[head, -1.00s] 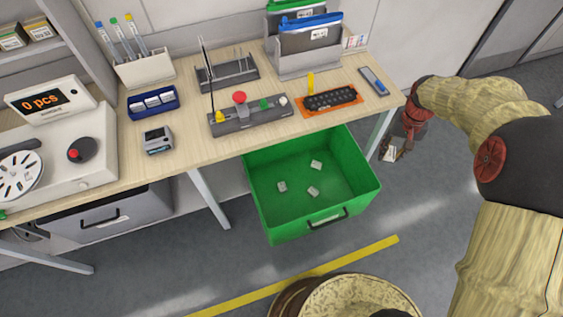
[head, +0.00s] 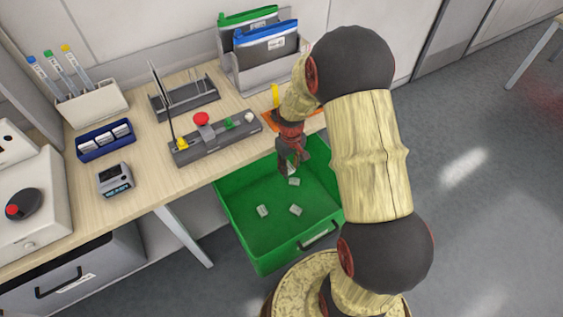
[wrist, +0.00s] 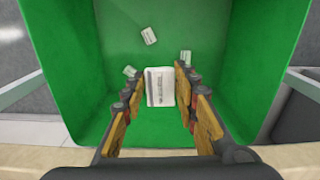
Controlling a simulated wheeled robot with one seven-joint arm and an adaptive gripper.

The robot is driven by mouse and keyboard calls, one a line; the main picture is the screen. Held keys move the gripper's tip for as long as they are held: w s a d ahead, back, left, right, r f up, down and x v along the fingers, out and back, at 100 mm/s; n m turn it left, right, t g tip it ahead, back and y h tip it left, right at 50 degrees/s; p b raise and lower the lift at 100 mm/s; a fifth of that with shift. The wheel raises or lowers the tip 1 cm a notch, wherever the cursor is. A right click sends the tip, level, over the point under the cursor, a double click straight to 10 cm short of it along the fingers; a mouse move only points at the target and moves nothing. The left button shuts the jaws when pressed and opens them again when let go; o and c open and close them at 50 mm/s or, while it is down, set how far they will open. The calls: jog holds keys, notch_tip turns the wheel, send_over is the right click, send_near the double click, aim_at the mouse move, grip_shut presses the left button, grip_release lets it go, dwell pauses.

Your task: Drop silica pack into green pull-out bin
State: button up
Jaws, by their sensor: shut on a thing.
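The green pull-out bin (head: 256,250) is open below the table's front edge. My gripper (head: 291,165) points down over the bin's back part. In the wrist view my gripper (wrist: 158,100) is shut on a white silica pack (wrist: 159,87), which sits between the fingertips and looks larger than the packs below. In the head view the held pack is mostly hidden by the fingers. Three other small white packs lie on the bin floor: one at left (head: 262,210), one at middle (head: 295,209) and one near the gripper (head: 293,182).
The wooden table (head: 135,190) runs behind the bin. A grey fixture block (head: 200,145) with coloured knobs lies near its edge, and an orange mat (head: 268,122) is partly hidden by my arm. A grey drawer (head: 95,270) stands at left. The bin's top is open.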

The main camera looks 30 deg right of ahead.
aim_at(291, 168)
jog(key=shift+w+d+f, duration=0.1)
jog(key=shift+d+f, duration=0.25)
jog(key=shift+f, duration=0.25)
notch_tip(291, 168, down, 6)
jog(key=b, duration=0.5)
jog(key=shift+r, duration=0.2)
jog(key=o, duration=0.9)
jog(key=shift+o, duration=0.4)
notch_tip(291, 168, up, 12)
jog(key=shift+r, duration=0.1)
